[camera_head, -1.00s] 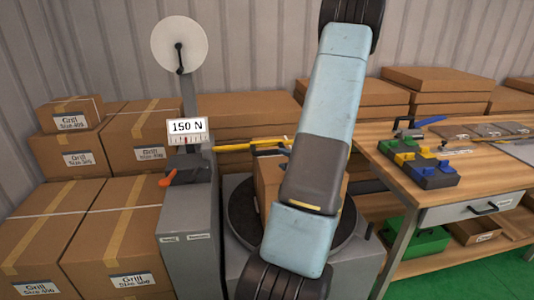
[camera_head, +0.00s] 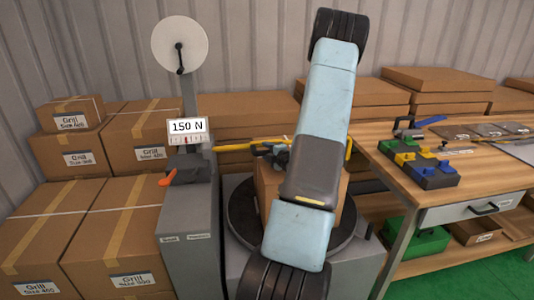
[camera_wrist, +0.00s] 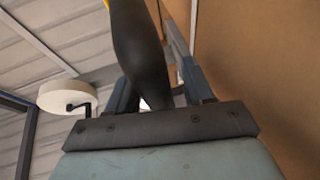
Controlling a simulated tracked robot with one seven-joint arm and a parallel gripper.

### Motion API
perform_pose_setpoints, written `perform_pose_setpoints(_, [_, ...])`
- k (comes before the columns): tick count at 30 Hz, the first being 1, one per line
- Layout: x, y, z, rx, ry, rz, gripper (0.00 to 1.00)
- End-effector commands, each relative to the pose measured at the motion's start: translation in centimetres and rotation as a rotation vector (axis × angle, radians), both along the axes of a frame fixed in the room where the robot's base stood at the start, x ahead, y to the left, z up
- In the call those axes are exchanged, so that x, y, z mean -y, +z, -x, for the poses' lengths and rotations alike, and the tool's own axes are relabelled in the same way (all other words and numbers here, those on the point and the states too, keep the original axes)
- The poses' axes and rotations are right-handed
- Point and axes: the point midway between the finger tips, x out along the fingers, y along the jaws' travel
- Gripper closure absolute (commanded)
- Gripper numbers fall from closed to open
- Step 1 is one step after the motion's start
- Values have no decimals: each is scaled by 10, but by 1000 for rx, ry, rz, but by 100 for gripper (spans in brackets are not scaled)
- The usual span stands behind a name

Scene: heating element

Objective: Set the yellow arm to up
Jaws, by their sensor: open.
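The yellow arm (camera_head: 235,146) runs roughly level to the right from the grey wrapping machine (camera_head: 188,235). Its middle passes behind my gripper and arm, and its right end (camera_head: 348,149) shows beyond them. My gripper (camera_head: 268,149) is at the yellow arm, above the cardboard box on the turntable. In the wrist view my gripper (camera_wrist: 160,85) is open, with a finger on either side of a dark rounded part (camera_wrist: 140,50). I cannot tell whether the fingers touch that part.
A box (camera_head: 268,190) stands on the dark round turntable (camera_head: 240,215). Stacked boxes (camera_head: 85,210) fill the left and back. A wooden workbench (camera_head: 450,190) with a yellow, blue and green tray (camera_head: 420,165) stands right. A dial reads 150 N (camera_head: 187,126).

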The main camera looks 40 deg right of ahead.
Motion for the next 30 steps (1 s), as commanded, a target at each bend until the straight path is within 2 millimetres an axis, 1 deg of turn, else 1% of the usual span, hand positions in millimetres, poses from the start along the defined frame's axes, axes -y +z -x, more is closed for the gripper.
perform_pose_setpoints(4, [0, 0, 0, 0, 0, 0, 48])
perform_pose_setpoints(5, [0, 0, 0, 0, 0, 0, 50])
perform_pose_setpoints(18, [0, 0, 1, 0, -1, 0, 92])
perform_pose_setpoints(21, [0, 0, 1, -1, -1, 0, 100])
perform_pose_setpoints(28, [0, 0, 1, -1, -1, -1, 100])
perform_pose_setpoints(29, [-6, 0, 1, -2, 1, -1, 100])
perform_pose_setpoints(30, [-4, 0, 0, -2, 1, 0, 100])
